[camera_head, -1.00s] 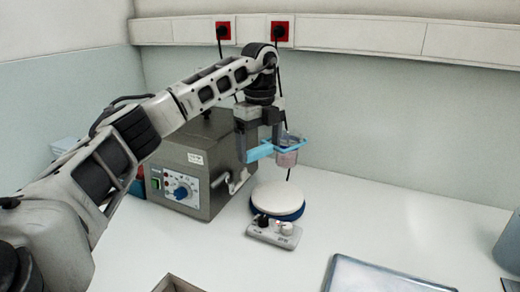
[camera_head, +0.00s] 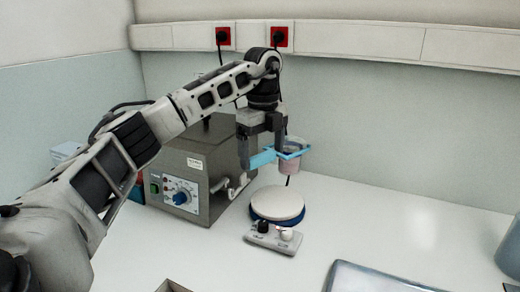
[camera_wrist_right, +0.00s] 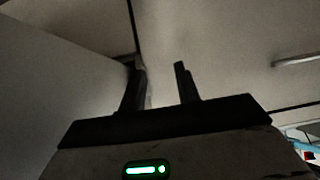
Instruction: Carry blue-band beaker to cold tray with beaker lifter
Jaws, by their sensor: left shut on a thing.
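My left gripper (camera_head: 261,157) is shut on the light-blue beaker lifter (camera_head: 264,158), whose frame reaches out to the right. A clear beaker (camera_head: 291,165) with pinkish contents hangs upright in the lifter's frame, in the air above and behind the round white plate. I cannot make out a separate blue band on it. A flat metal tray (camera_head: 385,277), which may be the cold tray, lies at the bottom edge, partly cut off. My right gripper (camera_wrist_right: 160,80) shows in its wrist view with its fingers apart and nothing between them.
A round white-topped stirrer (camera_head: 276,203) with a knobbed control box (camera_head: 273,238) stands on the bench. A grey machine with a blue dial (camera_head: 195,185) is left of the lifter. A grey vessel (camera_head: 510,250) is at the right edge. The bench between stirrer and vessel is clear.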

